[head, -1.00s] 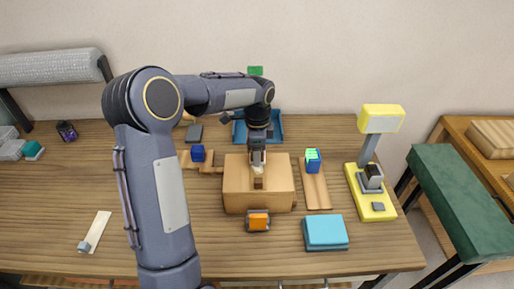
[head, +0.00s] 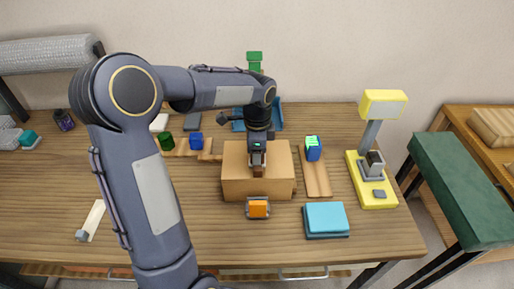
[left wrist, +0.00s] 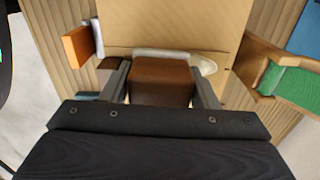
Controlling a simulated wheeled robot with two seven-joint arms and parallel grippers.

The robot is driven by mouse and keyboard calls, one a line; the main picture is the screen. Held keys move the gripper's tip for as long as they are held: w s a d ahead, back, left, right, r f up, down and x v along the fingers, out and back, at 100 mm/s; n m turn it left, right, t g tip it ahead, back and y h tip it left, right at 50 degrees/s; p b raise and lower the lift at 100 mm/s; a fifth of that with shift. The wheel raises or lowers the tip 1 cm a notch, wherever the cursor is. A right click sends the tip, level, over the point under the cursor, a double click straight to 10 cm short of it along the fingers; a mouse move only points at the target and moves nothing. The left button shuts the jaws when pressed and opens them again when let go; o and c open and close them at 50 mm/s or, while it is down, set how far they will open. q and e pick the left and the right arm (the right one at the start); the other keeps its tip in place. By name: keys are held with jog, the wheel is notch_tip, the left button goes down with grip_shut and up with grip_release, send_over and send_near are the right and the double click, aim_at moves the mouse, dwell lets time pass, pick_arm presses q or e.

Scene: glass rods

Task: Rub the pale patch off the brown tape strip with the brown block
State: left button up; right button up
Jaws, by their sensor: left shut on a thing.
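My left gripper (head: 257,160) points down over the top of a cardboard box (head: 234,181). It is shut on the brown block (left wrist: 162,78), which sits between the two fingers in the left wrist view. The block is at the box top; I cannot tell whether it presses on it. The pale patch (left wrist: 207,64) shows as a whitish edge beyond and to the right of the block; the rest is hidden behind the block. The brown tape strip is hard to tell apart from the box and block. My right gripper is not in view.
An orange-faced item (head: 258,208) stands before the box. A blue stack (head: 325,219) lies to its right. A wooden board with a blue block (head: 313,149) and a yellow lamp stand (head: 378,193) are further right. The table's front left is mostly clear.

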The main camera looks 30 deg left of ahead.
pick_arm(q)
jog(key=shift+s+d, duration=0.3)
jog(key=shift+s, duration=0.15)
jog(key=shift+w+a+r+p, duration=0.1)
jog(key=shift+w+a+p, duration=0.25)
jog(key=shift+w, duration=0.1)
jog(key=shift+w+a+p, duration=0.2)
jog(key=shift+w+p, duration=0.15)
jog(key=shift+w, duration=0.1)
jog(key=shift+w+a+f+p, duration=0.1)
jog(key=shift+w+a+p, duration=0.35)
jog(key=shift+w, duration=0.4)
jog(key=shift+w+a+f+p, duration=0.1)
jog(key=shift+w+a+p, duration=0.25)
jog(key=shift+w+a, duration=0.35)
jog(key=shift+w+a+r+p, duration=0.15)
jog(key=shift+w+a+p, duration=0.15)
jog(key=shift+w+p, duration=0.35)
jog(key=shift+w+a, duration=0.35)
jog(key=shift+w, duration=0.35)
